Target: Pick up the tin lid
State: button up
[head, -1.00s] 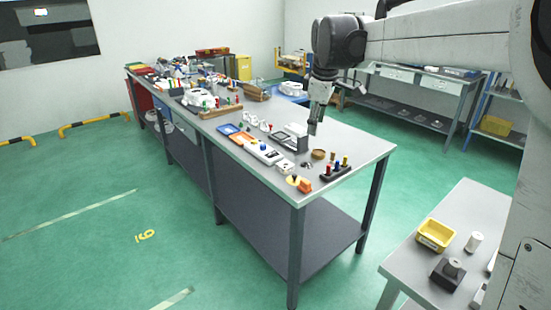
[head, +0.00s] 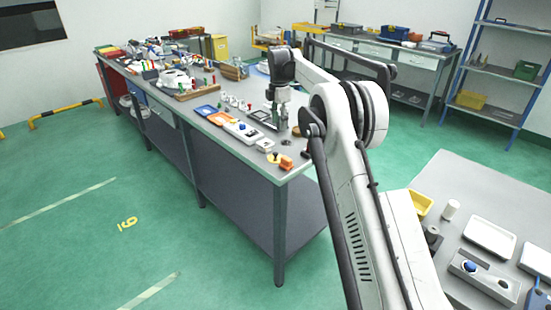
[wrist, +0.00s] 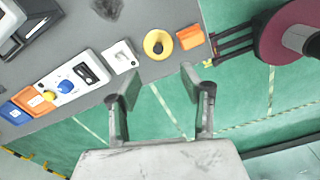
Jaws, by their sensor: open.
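I cannot make out the tin lid for certain. A round yellow piece with a dark knob (wrist: 158,44) lies near the table edge in the wrist view, beside an orange block (wrist: 190,36). The yellow piece also shows small in the head view (head: 274,158). A small dark grey round item (head: 286,142) lies nearby on the table. My gripper (wrist: 160,82) is open and empty, its two fingers spread apart, pointing down. In the head view my gripper (head: 281,127) hangs over the near end of the long table. My arm hides part of that end.
The long grey table (head: 296,176) is crowded toward its far end. A white panel with knobs (wrist: 72,78) and a white switch plate (wrist: 120,56) line its edge. A side bench (head: 445,185) at right holds a yellow bin (head: 420,204) and trays.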

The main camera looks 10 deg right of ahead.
jog(key=f, duration=0.2)
send_over(276, 152)
jog(key=f, duration=0.5)
jog(key=d+f, duration=0.1)
jog(key=f, duration=0.1)
jog(key=shift+s+f, duration=0.2)
jog(key=shift+f, duration=0.05)
jog(key=shift+w+a+f, duration=0.1)
jog(key=shift+a+f, duration=0.15)
jog(key=shift+f, duration=1.05)
jog(key=shift+a+f, duration=0.2)
jog(key=shift+f, duration=1.1)
grip_shut()
